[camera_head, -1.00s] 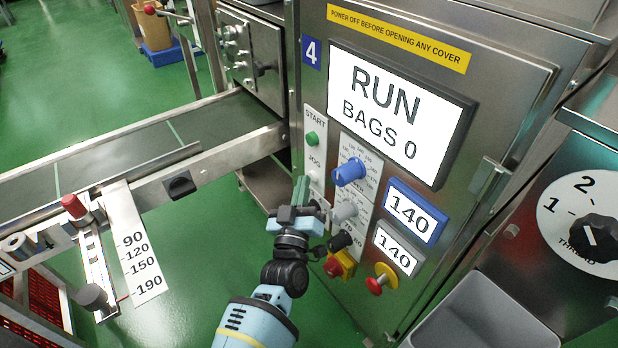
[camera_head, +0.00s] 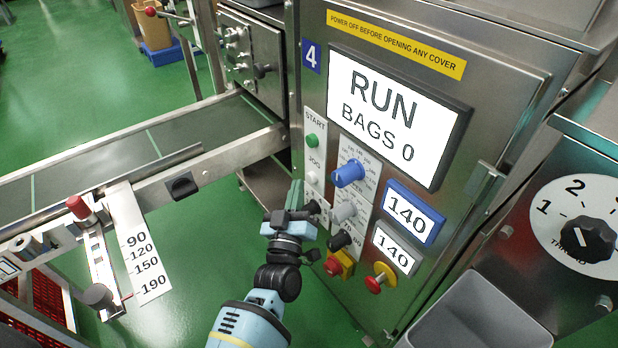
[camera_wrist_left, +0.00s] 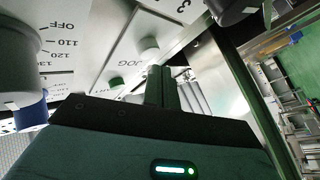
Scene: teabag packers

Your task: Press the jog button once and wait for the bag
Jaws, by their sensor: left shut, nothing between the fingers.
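The jog button (camera_head: 312,178) is a white knob under the JOG label on the machine's front panel. It also shows in the left wrist view (camera_wrist_left: 148,46), with the green start button (camera_wrist_left: 115,82) beside it. My left gripper (camera_head: 296,188) is shut and empty. Its fingertips are just left of and slightly below the jog button in the head view, apart from it. In the left wrist view the closed fingers (camera_wrist_left: 159,76) stand close by the button. The screen (camera_head: 396,115) reads RUN, BAGS 0. No bag is in view, and my right gripper is not in view.
The green start button (camera_head: 312,140) sits above. A blue dial (camera_head: 349,173), a grey dial (camera_head: 344,211) and red stop knobs (camera_head: 376,283) crowd the panel. A conveyor (camera_head: 110,160) runs left, and a grey bin (camera_head: 480,315) stands at lower right.

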